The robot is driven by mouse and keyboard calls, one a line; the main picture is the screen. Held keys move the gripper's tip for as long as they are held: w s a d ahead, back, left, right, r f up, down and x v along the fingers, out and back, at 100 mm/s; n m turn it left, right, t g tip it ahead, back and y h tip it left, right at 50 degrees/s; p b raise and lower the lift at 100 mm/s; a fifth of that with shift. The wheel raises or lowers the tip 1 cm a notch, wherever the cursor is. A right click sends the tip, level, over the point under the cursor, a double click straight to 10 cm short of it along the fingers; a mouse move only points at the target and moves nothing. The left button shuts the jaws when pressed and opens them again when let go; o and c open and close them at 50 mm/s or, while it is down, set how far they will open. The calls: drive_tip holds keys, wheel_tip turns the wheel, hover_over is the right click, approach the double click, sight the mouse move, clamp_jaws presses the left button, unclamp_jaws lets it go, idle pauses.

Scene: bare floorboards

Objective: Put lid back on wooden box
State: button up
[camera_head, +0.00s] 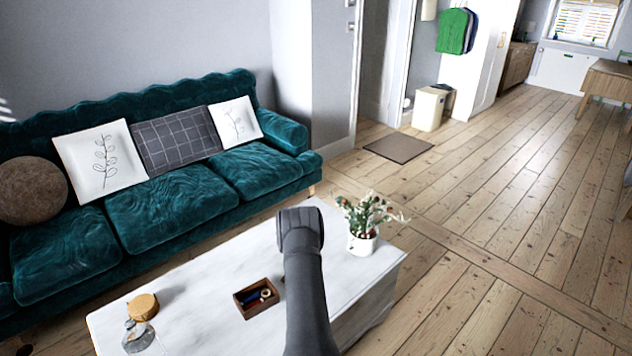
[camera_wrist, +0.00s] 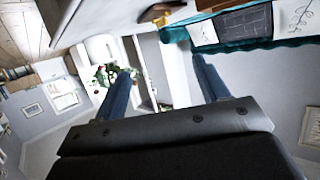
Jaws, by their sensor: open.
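An open dark-brown wooden box (camera_head: 243,306) sits on the white table, left of my arm, with small dark and blue items inside. A round light-wood piece (camera_head: 143,306) lies farther left on the table; I cannot tell whether it is a lid or a small closed box. A yellowish piece (camera_wrist: 162,12) and a brown edge (camera_wrist: 215,4) show at the top of the wrist view. My gripper (camera_wrist: 160,72) is open and empty in the wrist view, its two blue fingers wide apart. In the head view my arm rises over the table and its fingers are hidden.
The white table (camera_head: 200,290) also holds a potted plant (camera_head: 362,240) right of my arm and a clear glass vessel (camera_head: 138,336) at the near left. A teal sofa (camera_head: 165,205) stands behind the table. Floor to the right is clear.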

drive_tip(key=c, duration=0.5)
drive_tip(key=shift+c, duration=0.2)
drive_tip(key=w+a+f+g, duration=0.1)
drive_tip(key=w, duration=0.2)
drive_tip(key=w+a+f+m+g, duration=0.1)
drive_tip(key=w+a, duration=0.1)
drive_tip(key=w+a+f+g+y, duration=0.1)
drive_tip(key=w+a, duration=0.1)
drive_tip(key=w, duration=0.1)
drive_tip(key=shift+w+f, duration=0.15)
drive_tip(key=shift+w, duration=0.15)
drive_tip(key=w+a+r+m+g+h, duration=0.1)
drive_tip(key=w+a+r+g, duration=0.1)
drive_tip(key=w, duration=0.4)
drive_tip(key=w+a+r+m+g+h, duration=0.1)
drive_tip(key=w+r+m+g, duration=0.15)
drive_tip(key=w, duration=0.25)
drive_tip(key=w+d+r+m+g+h, duration=0.25)
drive_tip(key=w+r, duration=0.25)
drive_tip(key=r, duration=0.3)
drive_tip(key=shift+n, duration=0.4)
drive_tip(key=x, duration=1.2)
drive_tip(key=shift+w+a, duration=0.15)
drive_tip(key=shift+a, duration=0.15)
drive_tip(key=shift+a+x, duration=0.15)
drive_tip(key=shift+x, duration=1.2)
drive_tip(key=shift+a+x, duration=0.1)
drive_tip(key=shift+x, duration=1.2)
